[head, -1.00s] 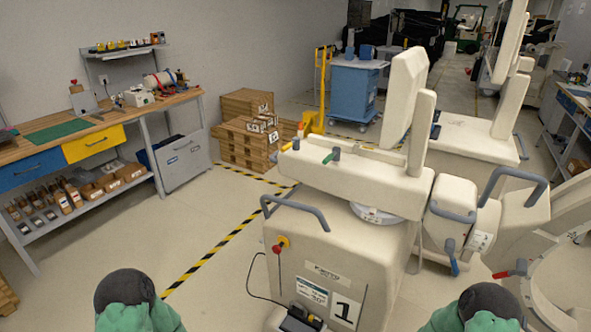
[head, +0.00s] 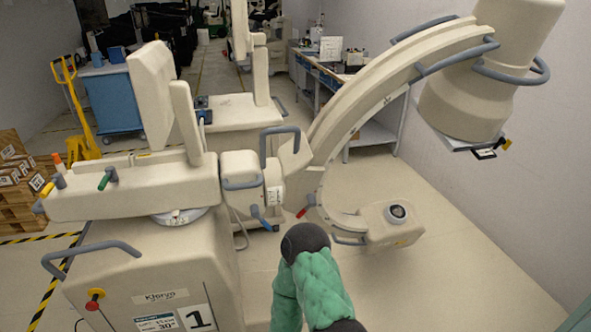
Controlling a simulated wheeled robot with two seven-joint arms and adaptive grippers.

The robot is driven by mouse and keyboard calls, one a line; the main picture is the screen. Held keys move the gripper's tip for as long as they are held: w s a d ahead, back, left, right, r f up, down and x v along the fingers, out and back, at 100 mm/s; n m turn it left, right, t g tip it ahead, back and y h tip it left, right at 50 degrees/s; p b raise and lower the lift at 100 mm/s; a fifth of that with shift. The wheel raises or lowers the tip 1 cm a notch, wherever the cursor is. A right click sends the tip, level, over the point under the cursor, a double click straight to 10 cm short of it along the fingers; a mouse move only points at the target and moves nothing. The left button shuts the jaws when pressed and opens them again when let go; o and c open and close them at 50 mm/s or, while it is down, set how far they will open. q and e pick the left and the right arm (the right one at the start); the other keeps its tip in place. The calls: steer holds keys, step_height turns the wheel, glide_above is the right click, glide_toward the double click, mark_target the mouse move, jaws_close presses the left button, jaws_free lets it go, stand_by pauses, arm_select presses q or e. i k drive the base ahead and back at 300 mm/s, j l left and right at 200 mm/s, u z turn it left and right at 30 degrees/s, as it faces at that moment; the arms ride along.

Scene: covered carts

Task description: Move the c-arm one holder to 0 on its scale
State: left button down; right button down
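C-arm one is the cream cart with the label "1" (head: 199,318) at the left of the head view. Its holder (head: 242,180) is the cream block at the right end of the horizontal arm (head: 135,185), joined to the large curved C (head: 355,105). A small pale scale plate (head: 275,195) shows on the holder, but its marks are too small to read. A blue lever (head: 260,217) hangs below the holder, and a red lever (head: 306,206) sits right of it. Part of my green-covered arm rises at bottom centre. Neither gripper is in view.
The C's upper head (head: 472,98) overhangs at the upper right, and its lower box (head: 392,225) is near the floor. A grey handle (head: 90,258) projects from the cart's left. Another cream machine (head: 240,108) stands behind. Floor at the lower right is clear.

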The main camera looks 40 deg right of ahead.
mark_target(288, 177)
steer(key=z, duration=1.2)
